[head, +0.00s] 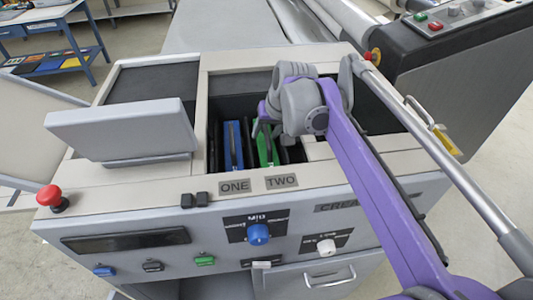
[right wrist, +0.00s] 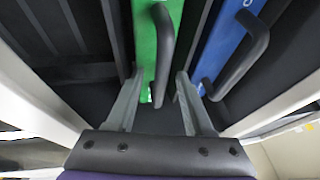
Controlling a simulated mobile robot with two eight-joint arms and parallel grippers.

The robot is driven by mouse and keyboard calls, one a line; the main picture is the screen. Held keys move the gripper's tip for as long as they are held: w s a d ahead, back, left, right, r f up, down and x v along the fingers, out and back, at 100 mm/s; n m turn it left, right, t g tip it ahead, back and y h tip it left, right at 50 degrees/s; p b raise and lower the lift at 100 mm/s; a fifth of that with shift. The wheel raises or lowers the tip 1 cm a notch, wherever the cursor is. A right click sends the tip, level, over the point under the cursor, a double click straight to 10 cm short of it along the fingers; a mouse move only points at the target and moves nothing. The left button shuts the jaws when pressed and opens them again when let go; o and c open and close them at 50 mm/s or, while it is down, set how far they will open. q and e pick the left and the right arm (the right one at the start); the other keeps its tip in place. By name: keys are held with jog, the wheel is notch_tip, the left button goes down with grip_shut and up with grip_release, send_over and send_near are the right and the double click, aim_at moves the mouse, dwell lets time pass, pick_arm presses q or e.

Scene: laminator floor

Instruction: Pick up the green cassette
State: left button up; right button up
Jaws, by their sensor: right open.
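The green cassette (head: 266,151) stands upright in the slot labelled TWO of the machine's open bay. In the right wrist view the green cassette (right wrist: 146,42) fills the upper middle, with a black bar handle (right wrist: 165,52) along its top. My right gripper (head: 263,128) is over the cassette in the head view, partly hidden by its own wrist. In the right wrist view my right gripper (right wrist: 159,78) is open, its fingers on either side of the handle's near end. Contact cannot be told. My left gripper is not in view.
A blue cassette (head: 233,148) stands in slot ONE, close beside the green one. The bay has a pale rim (head: 202,120). A raised grey panel (head: 122,130) is at left, and a red button (head: 50,196) sits at the front left corner.

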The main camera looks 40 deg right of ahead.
grip_shut()
dwell(1.4)
